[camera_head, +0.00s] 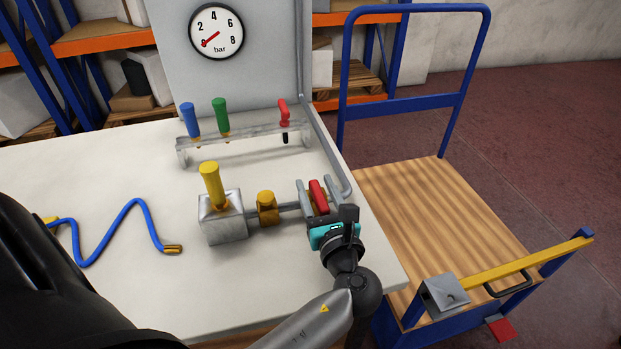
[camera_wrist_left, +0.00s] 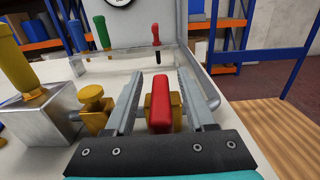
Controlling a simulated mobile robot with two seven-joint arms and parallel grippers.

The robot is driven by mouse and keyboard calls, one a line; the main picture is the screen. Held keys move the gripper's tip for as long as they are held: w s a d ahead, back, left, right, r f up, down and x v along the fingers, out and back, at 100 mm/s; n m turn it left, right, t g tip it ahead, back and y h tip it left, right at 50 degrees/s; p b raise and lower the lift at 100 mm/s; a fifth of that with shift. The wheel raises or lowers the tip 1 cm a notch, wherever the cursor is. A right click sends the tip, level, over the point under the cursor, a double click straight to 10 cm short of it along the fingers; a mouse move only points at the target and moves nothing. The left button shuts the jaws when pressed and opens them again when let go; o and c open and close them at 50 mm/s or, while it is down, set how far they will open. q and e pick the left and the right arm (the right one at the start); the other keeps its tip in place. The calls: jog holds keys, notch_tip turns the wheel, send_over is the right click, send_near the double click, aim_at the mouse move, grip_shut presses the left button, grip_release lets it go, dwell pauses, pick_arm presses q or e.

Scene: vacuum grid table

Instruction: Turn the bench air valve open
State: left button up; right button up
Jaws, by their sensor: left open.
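The bench air valve has a red lever (camera_head: 319,197) on a brass body, on the pipe at the right of the bench. The lever appears to lie across the pipe. My left gripper (camera_head: 315,181) is open around the lever, one finger on each side. In the left wrist view the red lever (camera_wrist_left: 161,105) stands between the two grey fingers (camera_wrist_left: 160,72), with a visible gap on both sides. The brass valve body (camera_wrist_left: 150,115) is partly hidden behind the lever. My right gripper is not in view.
A metal block with a yellow handle (camera_head: 211,186) and a brass fitting (camera_head: 267,207) are left of the valve. A rack (camera_head: 245,147) holds blue, green and red tools behind. The gauge (camera_head: 216,31) needle points lower left. A blue hose (camera_head: 118,222) lies left; a trolley (camera_head: 440,215) stands right.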

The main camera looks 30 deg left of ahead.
pick_arm(q)
grip_shut()
dwell(0.8)
dwell(0.8)
